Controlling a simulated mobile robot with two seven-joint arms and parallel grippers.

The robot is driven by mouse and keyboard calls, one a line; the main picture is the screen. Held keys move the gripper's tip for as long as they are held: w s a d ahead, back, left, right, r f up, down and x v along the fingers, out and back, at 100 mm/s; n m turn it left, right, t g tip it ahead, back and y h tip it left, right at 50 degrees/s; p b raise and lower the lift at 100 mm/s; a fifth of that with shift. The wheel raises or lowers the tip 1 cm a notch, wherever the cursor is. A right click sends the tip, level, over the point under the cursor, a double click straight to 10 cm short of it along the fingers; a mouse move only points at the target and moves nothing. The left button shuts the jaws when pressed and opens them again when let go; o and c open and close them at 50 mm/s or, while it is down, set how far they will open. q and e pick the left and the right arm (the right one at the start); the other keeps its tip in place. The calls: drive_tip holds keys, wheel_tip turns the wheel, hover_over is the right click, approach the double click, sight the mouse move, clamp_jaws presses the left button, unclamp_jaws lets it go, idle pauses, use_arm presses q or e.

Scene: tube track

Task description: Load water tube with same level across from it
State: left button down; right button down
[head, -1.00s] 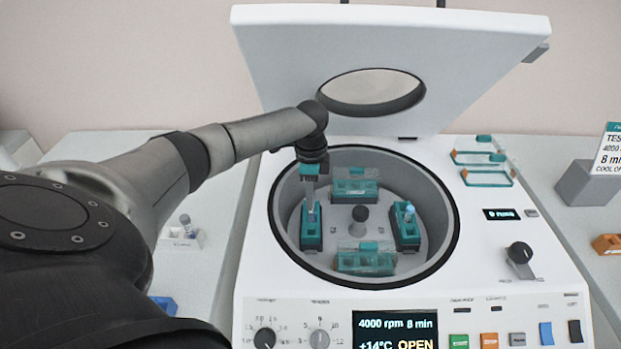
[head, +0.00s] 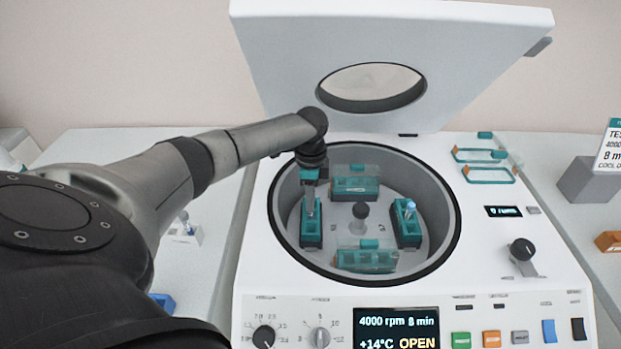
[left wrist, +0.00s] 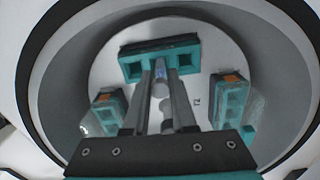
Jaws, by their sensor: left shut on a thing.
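My left gripper (head: 311,187) is shut on a tube (left wrist: 159,80) over the left bucket (head: 311,235) of the open centrifuge. In the left wrist view, this bucket (left wrist: 128,52) is ahead and the tube's lower end is at its middle slot; I cannot tell how deep it sits. Across the rotor, the right bucket (head: 407,236) holds a tube with a blue cap (head: 410,206). The fingers hide much of the held tube, and its water level is not readable. My right gripper is not in view.
The back bucket (head: 355,188) and front bucket (head: 366,261) have clear covers. A hub (head: 360,211) stands mid-rotor. The bowl wall surrounds the gripper, and the raised lid (head: 290,60) stands behind. Loose clear covers (head: 488,174) lie at the right. A rack (head: 184,232) stands left.

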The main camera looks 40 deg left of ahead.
use_arm(q)
drive_tip(key=c, duration=0.7)
unclamp_jaws()
drive_tip(key=shift+o, duration=0.2)
wheel_tip(320, 180, up, 8)
drive_tip(key=shift+f+p, duration=0.2)
drive_tip(key=shift+p, duration=0.45)
